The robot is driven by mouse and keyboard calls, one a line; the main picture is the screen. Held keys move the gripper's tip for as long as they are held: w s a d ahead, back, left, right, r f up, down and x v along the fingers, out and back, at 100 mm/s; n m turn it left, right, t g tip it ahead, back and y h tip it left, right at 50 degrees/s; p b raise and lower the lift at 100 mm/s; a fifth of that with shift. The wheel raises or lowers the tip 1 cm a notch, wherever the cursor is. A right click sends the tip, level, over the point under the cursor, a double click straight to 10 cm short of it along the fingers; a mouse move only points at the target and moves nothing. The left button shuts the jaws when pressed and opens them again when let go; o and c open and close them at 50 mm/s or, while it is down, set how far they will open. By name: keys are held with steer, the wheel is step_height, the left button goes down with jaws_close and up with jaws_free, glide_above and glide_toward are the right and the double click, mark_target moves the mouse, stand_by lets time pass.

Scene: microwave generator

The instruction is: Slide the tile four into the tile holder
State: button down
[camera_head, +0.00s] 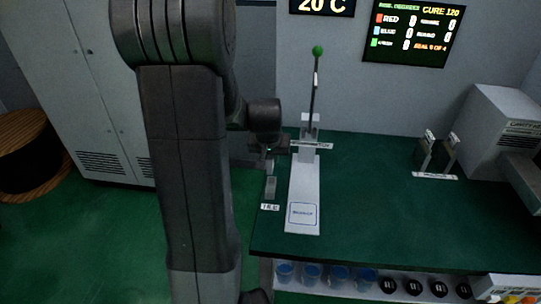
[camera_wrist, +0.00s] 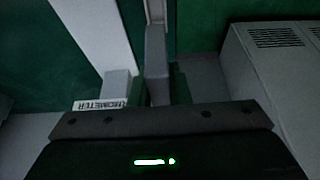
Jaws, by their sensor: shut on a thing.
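My gripper (camera_head: 268,150) is at the left edge of the green bench, beside the upright end of a white track (camera_head: 304,180). In the wrist view, my gripper (camera_wrist: 157,92) is shut on a slim grey piece (camera_wrist: 156,58), seen nearly edge-on between the dark fingers. It is probably tile four, but no number shows. In the head view, a small grey block (camera_head: 270,187) stands below my gripper, behind a small white label (camera_head: 269,207) too blurred to read surely. I cannot tell whether the block is the held piece or the tile holder, or whether they touch.
A thin rod with a green ball (camera_head: 317,50) rises behind the track. A labelled stand (camera_head: 436,155) and a grey machine (camera_head: 500,130) are at the right. The bench middle (camera_head: 370,205) is clear. Blue cups (camera_head: 312,273) and black discs sit on a shelf below.

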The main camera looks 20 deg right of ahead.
mark_target(269, 163)
stand_by(0.3)
steer(key=shift+f+b, duration=2.7)
steer(key=shift+f, duration=0.2)
steer(key=shift+f+b, duration=1.1)
steer(key=shift+b, duration=0.2)
steer(key=c, duration=1.3)
jaws_free()
steer(key=shift+s+r, duration=0.1)
steer(key=v, duration=1.3)
steer(key=shift+r, duration=0.35)
